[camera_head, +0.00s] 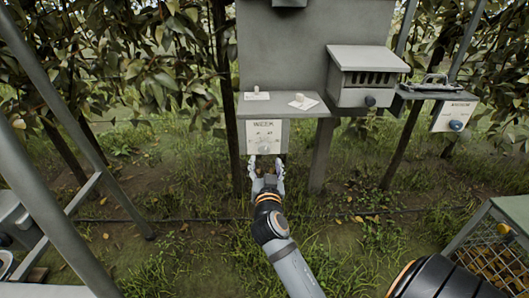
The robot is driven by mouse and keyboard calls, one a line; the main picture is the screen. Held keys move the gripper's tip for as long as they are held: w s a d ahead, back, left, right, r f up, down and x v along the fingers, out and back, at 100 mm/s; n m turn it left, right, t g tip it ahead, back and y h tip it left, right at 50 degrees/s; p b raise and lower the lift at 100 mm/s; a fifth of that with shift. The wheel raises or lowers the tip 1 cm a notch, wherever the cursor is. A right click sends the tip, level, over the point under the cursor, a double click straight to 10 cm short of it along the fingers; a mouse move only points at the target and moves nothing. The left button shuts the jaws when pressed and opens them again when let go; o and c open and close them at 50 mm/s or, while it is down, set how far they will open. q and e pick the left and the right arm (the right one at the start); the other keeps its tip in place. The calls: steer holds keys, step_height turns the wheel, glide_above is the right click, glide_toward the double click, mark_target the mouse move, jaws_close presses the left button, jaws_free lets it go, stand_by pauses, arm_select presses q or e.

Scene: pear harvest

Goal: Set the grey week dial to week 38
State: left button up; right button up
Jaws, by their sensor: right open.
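The week dial (264,149) is a small grey knob on a white plate (263,132) marked "WEEK", on the front of a grey box under a shelf. Small figures stand above the knob but are too small to read, so the week set cannot be told. My right gripper (265,164) comes up from below and is open, its fingertips just below or around the knob; whether they touch it cannot be told. My left gripper does not show.
The grey shelf (230,107) above the dial carries two small pale knobs on plates. Farther right is a white panel (455,115) with a blue knob. A ladder (85,193) stands left, a crate (510,213) lower right.

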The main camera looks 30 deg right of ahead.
mark_target(264, 149)
steer(key=x, duration=0.7)
steer(key=shift+w+d, duration=0.15)
steer(key=shift+w, duration=0.15)
steer(key=c, duration=1.2)
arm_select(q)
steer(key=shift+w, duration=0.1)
arm_select(e)
steer(key=shift+o, duration=0.2)
steer(key=shift+n, duration=0.6)
steer(key=shift+n+p, duration=0.3)
steer(key=n+p, duration=0.2)
steer(key=n, duration=0.4)
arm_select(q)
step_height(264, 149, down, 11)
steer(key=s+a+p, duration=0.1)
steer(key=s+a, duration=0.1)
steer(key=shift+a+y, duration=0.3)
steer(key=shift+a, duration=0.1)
arm_select(e)
steer(key=shift+f+n, duration=0.1)
steer(key=shift+n, duration=1)
